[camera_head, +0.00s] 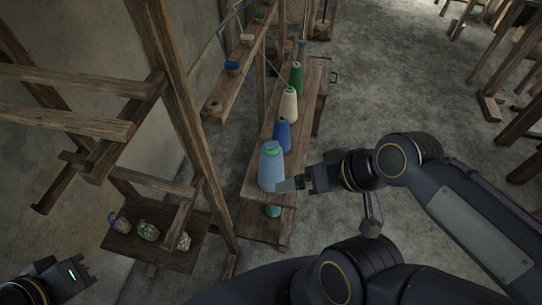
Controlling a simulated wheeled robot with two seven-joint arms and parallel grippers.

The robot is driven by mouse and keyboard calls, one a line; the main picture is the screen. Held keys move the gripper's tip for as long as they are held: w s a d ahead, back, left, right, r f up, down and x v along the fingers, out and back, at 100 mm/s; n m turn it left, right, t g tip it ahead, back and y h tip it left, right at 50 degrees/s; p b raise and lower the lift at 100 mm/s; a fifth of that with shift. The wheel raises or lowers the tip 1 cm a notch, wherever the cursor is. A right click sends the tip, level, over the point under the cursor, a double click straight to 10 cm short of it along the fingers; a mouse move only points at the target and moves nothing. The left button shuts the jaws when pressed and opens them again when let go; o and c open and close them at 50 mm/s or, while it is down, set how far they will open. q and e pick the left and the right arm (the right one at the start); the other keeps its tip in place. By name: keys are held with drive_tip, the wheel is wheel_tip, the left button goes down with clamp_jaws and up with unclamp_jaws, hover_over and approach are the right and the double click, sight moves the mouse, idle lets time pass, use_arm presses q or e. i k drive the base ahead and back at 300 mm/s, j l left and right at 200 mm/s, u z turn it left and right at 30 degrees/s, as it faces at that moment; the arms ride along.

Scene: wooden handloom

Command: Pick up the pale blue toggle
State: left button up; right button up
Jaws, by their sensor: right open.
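The only pale blue thing I can make out is a large bottle-shaped cone (268,172) with a green top. It stands upright at the near end of a narrow wooden bench; I cannot tell whether this is the toggle.
On the bench (252,190), a blue cone (282,134), a cream cone (289,104) and a green cone (296,77) stand in a row behind. The wooden loom frame (186,110) rises at the left. A low shelf (190,257) holds several small bundles. Open floor lies right of the bench.

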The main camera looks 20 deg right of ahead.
sight(271, 145)
drive_tip(key=k+u, duration=0.1)
drive_tip(key=k, duration=0.55)
drive_tip(key=u, duration=2.25)
drive_tip(key=k+l+u, duration=0.15)
drive_tip(key=k+l, duration=0.4)
drive_tip(key=l, duration=0.35)
drive_tip(key=k+l+u, duration=0.15)
drive_tip(key=k+l, duration=0.4)
drive_tip(key=l, duration=0.3)
drive_tip(key=k+l+u, duration=0.15)
drive_tip(key=k+l, duration=0.5)
drive_tip(key=l, duration=0.1)
